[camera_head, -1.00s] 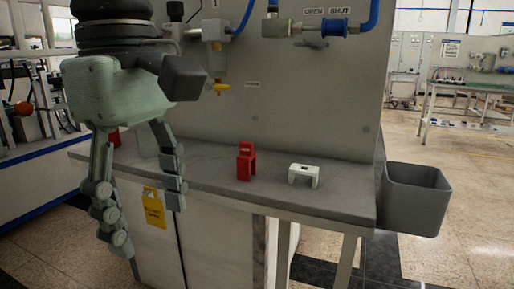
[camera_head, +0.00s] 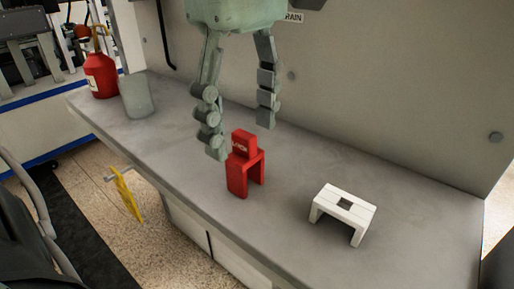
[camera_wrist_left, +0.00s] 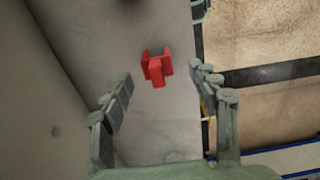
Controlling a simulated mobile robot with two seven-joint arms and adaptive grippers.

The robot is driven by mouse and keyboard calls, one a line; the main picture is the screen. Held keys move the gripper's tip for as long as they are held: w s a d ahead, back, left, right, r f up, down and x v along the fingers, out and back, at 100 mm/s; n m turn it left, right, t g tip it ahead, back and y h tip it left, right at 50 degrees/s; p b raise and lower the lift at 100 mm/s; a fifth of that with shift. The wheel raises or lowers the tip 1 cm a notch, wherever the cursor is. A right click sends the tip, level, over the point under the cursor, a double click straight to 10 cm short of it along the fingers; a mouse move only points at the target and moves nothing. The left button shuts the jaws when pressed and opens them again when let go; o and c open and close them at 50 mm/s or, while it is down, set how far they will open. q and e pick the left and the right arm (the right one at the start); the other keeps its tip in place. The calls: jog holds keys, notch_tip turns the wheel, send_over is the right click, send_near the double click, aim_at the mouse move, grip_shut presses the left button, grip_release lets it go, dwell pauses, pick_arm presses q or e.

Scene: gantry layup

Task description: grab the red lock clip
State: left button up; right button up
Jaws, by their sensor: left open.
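The red lock clip (camera_head: 243,168) stands upright on the grey bench top, with its two legs down and a raised tab on top. My left gripper (camera_head: 242,140) is open and empty, pointing down above and slightly behind the clip, with its fingers apart. In the left wrist view the clip (camera_wrist_left: 156,68) lies beyond the fingertips, between the lines of the two open fingers (camera_wrist_left: 166,80). No contact between fingers and clip shows. My right gripper is not in view.
A white bracket-shaped clip (camera_head: 343,209) stands on the bench right of the red one. A grey cup (camera_head: 137,96) and a red bottle (camera_head: 99,76) stand at the bench's left end. A panel wall (camera_head: 370,90) rises behind. A yellow tag (camera_head: 128,194) hangs at the front.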

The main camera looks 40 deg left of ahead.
aim_at(245, 153)
pick_arm(q)
jog(key=f, duration=0.6)
jog(key=shift+w+a+f, duration=0.1)
jog(key=shift+w+f, duration=0.1)
jog(key=shift+f, duration=0.2)
jog(key=c, duration=1.2)
jog(key=shift+c, duration=0.2)
